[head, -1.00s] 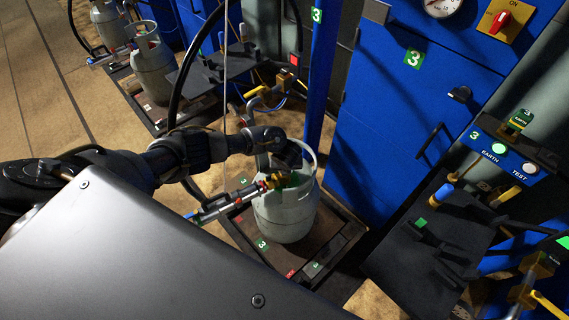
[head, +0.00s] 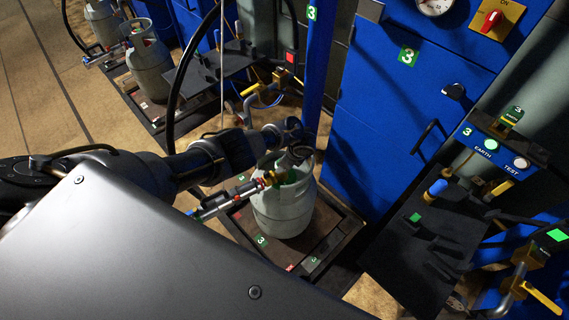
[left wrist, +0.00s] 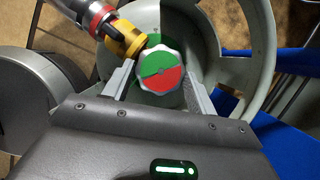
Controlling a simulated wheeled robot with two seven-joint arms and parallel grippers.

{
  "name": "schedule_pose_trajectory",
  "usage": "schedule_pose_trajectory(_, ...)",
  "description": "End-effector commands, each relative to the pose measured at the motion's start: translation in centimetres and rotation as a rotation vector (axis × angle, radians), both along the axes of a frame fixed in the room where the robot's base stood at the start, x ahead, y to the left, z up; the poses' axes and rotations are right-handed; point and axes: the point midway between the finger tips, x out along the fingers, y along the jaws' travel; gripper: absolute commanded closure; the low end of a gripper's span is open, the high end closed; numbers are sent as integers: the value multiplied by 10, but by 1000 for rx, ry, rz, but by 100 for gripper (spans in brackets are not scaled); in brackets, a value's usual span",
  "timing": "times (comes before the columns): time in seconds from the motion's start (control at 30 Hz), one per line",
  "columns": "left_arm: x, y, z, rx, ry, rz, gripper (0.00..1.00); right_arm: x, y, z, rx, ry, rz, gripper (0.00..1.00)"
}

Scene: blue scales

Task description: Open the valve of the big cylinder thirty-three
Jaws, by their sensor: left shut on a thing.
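The big grey cylinder (head: 283,212) stands upright on a low platform marked with green 3 labels. In the left wrist view its round collar (left wrist: 268,50) surrounds a valve knob (left wrist: 160,72) with a green half and a red half. My left gripper (left wrist: 160,84) has one finger on each side of the knob and is shut on it. In the head view my left arm comes in from the left, with the gripper at the top of the cylinder, where the knob is hidden. A hose with a yellow fitting (left wrist: 124,40) joins the valve. My right gripper is not in view.
A blue cabinet (head: 385,130) with a gauge (head: 435,5) stands right of the cylinder. A black shelf (head: 425,250) and an EARTH/TEST panel (head: 500,155) are at the right. Another grey cylinder (head: 150,65) stands at the upper left. A blue post (head: 318,70) rises behind the big cylinder.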

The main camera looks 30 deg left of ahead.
Motion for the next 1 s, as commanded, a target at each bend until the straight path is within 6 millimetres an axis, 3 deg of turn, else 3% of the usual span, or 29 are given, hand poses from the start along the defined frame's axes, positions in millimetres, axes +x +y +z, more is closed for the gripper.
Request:
schedule_pose_trajectory(0.3,3,0,-2,1,1,245,66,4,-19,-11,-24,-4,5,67)
schedule_pose_trajectory(0.5,4,1,-1,1,1,341,66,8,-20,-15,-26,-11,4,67)
schedule_pose_trajectory(1.0,4,2,0,2,-1,409,66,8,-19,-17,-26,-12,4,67)
